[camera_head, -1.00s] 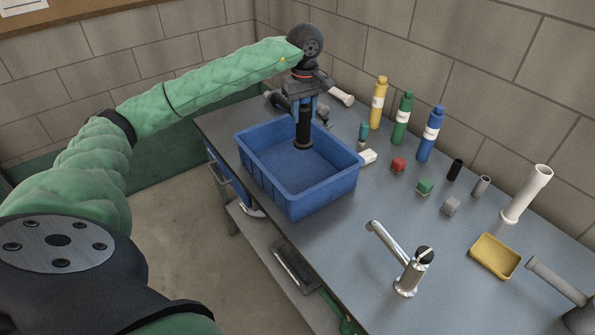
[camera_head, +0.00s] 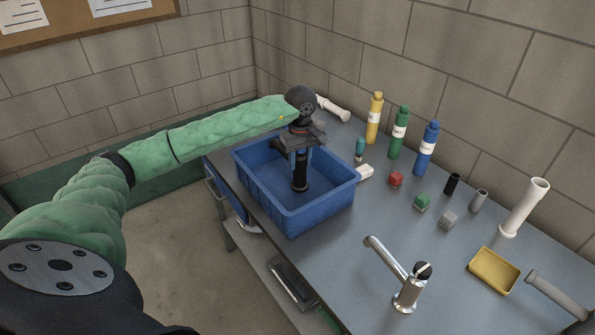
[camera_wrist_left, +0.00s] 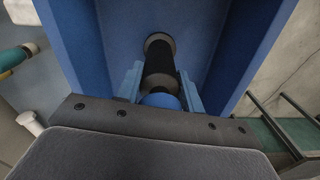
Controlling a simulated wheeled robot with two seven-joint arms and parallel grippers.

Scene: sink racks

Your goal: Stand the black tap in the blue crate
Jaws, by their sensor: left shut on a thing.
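The black tap (camera_head: 300,178) is upright inside the blue crate (camera_head: 318,217), with its base low near the crate floor. My left gripper (camera_head: 300,158) is above the crate and shut on the upper part of the tap. In the left wrist view the tap (camera_wrist_left: 160,62) points down from between the blue fingers (camera_wrist_left: 160,88) toward the blue crate floor. Its round base shows at the far end. I cannot tell whether the base touches the floor. My right gripper is not in view.
A chrome tap (camera_head: 405,283) stands on the grey table near the front. Yellow, green and blue bottles (camera_head: 427,148) line the wall side. The rest of the crate is empty.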

